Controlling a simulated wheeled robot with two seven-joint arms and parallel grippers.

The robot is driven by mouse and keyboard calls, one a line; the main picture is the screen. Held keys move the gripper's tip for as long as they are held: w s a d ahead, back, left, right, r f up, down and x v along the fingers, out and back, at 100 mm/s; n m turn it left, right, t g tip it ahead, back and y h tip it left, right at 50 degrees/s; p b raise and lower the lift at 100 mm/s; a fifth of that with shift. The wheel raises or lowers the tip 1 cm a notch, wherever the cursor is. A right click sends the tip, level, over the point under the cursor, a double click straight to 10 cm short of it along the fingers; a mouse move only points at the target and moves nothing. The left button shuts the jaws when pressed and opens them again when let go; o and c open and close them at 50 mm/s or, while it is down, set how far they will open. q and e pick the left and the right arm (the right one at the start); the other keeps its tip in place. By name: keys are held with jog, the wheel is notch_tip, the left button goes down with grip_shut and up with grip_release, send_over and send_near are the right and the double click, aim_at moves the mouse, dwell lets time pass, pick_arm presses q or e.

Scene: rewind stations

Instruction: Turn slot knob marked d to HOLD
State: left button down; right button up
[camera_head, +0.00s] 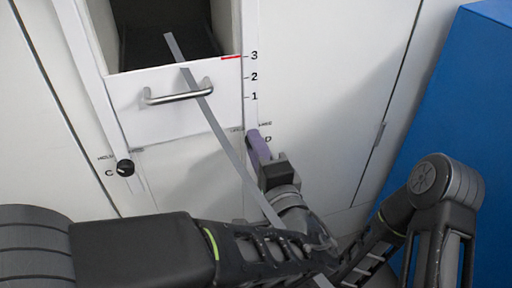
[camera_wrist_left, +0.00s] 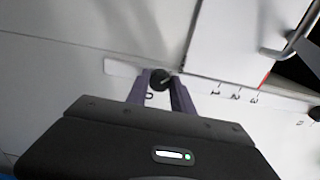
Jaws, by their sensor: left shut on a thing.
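The slot knob marked D (camera_wrist_left: 160,79) is a small round black knob in the left wrist view. It sits on a pale strip of the white front, between the two purple fingers of my left gripper (camera_wrist_left: 161,90). The fingers are shut on its sides. A faint light line shows on the knob, but its exact setting cannot be told. The small words near the knob are too blurred or covered to read. My right gripper is out of view.
An open white drawer (camera_head: 160,114) with a metal handle (camera_head: 178,95) stands left of the knob, beside a 1-2-3 scale. Black knob C (camera_head: 125,168) is further left. A thin grey strip (camera_head: 222,137) crosses the drawer. A blue block (camera_head: 470,90) stands right.

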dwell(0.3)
pick_arm(q)
jog(key=c, duration=1.1)
grip_release()
jog(key=shift+s, duration=0.1)
jog(key=p+v, duration=0.3)
jog(key=v, duration=0.4)
jog(key=shift+s, duration=0.3)
jog(key=shift+d, duration=0.1)
